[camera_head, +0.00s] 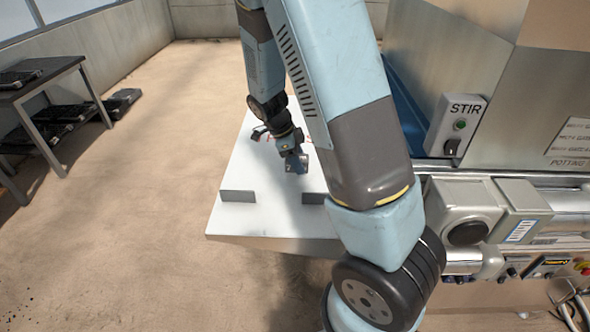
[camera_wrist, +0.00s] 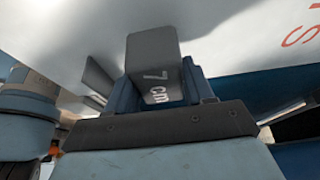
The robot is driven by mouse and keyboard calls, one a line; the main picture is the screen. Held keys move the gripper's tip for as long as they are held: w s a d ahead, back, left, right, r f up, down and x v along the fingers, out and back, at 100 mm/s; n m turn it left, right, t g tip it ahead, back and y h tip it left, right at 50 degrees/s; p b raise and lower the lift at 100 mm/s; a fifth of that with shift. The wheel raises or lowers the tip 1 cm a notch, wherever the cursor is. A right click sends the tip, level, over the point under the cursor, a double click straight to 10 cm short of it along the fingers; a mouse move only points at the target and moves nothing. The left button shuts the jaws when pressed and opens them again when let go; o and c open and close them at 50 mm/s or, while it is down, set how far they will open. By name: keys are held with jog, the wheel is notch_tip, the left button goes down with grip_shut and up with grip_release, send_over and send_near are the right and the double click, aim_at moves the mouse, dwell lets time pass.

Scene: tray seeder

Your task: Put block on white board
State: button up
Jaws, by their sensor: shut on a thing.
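The white board (camera_head: 262,222) lies flat beside the machine, with my arm covering part of its right side. My gripper (camera_head: 297,163) is over the board, jaws downward. In the wrist view, its blue jaws are shut on a grey block (camera_wrist: 152,60) marked "7 cm". The block sits upright between the jaws and sticks out past them. A small grey part of it shows in the head view (camera_head: 304,160). I cannot tell whether the block touches the board.
A grey piece (camera_head: 237,196) is at the board's front left, and another (camera_head: 314,198) is near its front middle, partly behind my arm. The machine with a STIR switch box (camera_head: 456,127) stands at right. A dark table (camera_head: 42,78) stands at far left. The floor between is clear.

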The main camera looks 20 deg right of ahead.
jog(key=shift+w+a+f, duration=0.15)
jog(key=shift+f, duration=0.15)
jog(key=shift+w+f, duration=0.1)
jog(key=shift+f, duration=1.5)
jog(key=o, duration=1.2)
jog(key=shift+c, duration=0.2)
